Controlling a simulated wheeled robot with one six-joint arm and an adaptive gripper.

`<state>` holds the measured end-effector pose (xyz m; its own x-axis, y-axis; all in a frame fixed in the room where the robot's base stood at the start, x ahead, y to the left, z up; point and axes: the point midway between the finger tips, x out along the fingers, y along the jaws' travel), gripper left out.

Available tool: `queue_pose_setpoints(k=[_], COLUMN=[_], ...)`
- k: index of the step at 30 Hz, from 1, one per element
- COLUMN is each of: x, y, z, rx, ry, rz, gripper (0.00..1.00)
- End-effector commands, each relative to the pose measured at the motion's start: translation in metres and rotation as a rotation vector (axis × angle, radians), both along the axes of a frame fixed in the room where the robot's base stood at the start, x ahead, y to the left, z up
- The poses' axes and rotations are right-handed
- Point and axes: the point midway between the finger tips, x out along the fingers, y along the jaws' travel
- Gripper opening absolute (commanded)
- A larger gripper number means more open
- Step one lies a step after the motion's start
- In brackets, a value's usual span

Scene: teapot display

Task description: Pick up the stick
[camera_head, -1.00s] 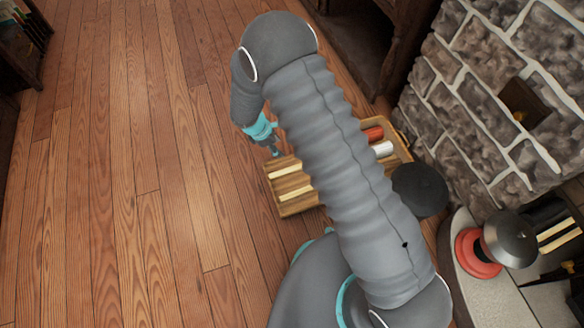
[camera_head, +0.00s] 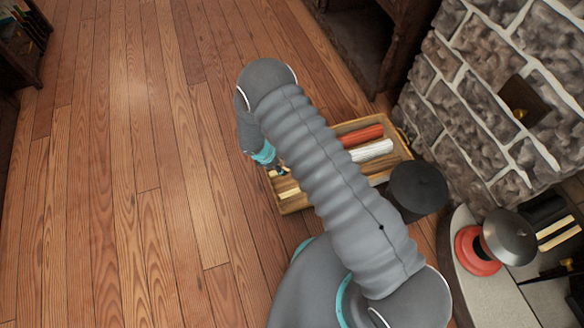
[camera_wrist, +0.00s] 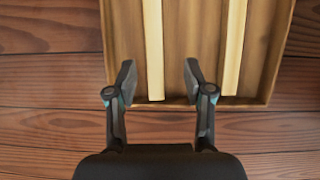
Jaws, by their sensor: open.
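In the wrist view, a pale cream stick (camera_wrist: 153,50) lies lengthwise in a wooden tray (camera_wrist: 192,60). A second pale stick (camera_wrist: 234,45) lies to its right. My gripper (camera_wrist: 159,76) is open at the tray's near edge, with a finger on each side of the left stick's near end and a gap on both sides. In the head view, my gripper (camera_head: 283,172) is at the tray's (camera_head: 291,211) left end, partly hidden by my arm. My arm hides the middle of the tray and most of the pale sticks.
The tray also holds a red rod (camera_head: 362,135) and a white rod (camera_head: 372,151). A dark round pot (camera_head: 418,188) stands beside its right end. A stone wall (camera_head: 500,85) rises at the right. The wooden floor (camera_head: 120,190) at the left is clear.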

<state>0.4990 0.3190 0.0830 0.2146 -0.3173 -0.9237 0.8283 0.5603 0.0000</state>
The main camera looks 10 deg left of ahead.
Motion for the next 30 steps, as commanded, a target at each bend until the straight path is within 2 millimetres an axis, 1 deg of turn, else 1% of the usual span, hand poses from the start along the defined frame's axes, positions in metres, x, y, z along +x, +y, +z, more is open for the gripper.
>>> queue_pose_setpoints(k=[7, 12, 21, 23, 24, 26, 27, 28, 30], x=[0.013, 0.017, 0.018, 0.018, 0.018, 0.018, 0.018, 0.018, 0.018], y=[-0.008, -0.013, -0.014, -0.014, -0.014, -0.014, -0.014, -0.014, -0.014], z=[-0.028, -0.044, -0.046, -0.046, -0.046, -0.046, -0.046, -0.046, -0.046], rx=[-0.001, -0.001, 0.0, 0.0, 0.0, 0.0, 0.0, 0.0, 0.0], ry=[0.001, 0.001, 0.0, 0.0, 0.0, 0.0, 0.0, 0.0, 0.0], rz=[-0.002, 0.0, 0.0, 0.0, 0.0, 0.0, 0.0, 0.0, 0.0], gripper=[0.52, 0.52, 0.52, 0.37, 0.27, 0.12, 0.02, 0.0, 0.0])
